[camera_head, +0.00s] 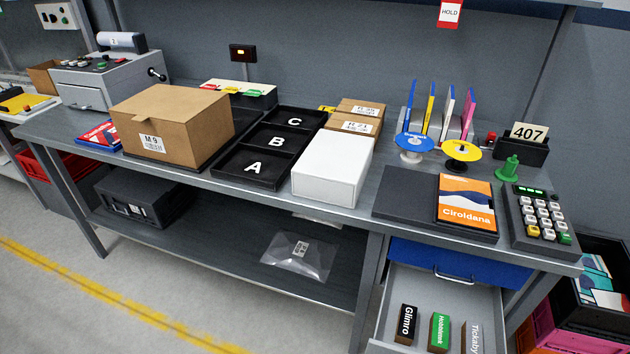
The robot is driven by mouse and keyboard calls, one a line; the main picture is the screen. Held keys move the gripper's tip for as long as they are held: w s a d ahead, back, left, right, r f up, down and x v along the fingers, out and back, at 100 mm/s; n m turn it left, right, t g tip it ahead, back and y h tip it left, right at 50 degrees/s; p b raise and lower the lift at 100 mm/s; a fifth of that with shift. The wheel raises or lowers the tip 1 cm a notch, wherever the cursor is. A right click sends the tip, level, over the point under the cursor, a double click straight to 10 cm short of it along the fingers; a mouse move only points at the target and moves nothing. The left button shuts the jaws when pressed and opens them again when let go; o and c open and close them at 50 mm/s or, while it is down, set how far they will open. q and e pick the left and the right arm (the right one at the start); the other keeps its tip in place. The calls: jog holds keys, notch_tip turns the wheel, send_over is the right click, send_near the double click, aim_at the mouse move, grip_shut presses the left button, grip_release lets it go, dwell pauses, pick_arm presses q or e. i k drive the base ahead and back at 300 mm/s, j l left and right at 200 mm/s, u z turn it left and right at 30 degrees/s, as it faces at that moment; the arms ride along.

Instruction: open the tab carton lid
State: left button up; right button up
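A brown cardboard carton (205,135) with an "M 9" label stands on the left half of the grey workbench. Its lid (172,104) is flat and looks closed, with a small tab (141,122) at the front edge above the label. A plain white box (330,168), also closed, stands farther right on the bench. Neither of my grippers is in view.
A black tray (222,177) marked A, B, C lies between the carton and the white box. A grey machine (90,80) and a red-blue packet (98,137) are left of the carton. An open drawer (385,322) sticks out below the bench at right.

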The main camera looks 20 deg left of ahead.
aim_at(167, 102)
jog(key=j+u, duration=0.15)
jog(key=u, duration=1.4)
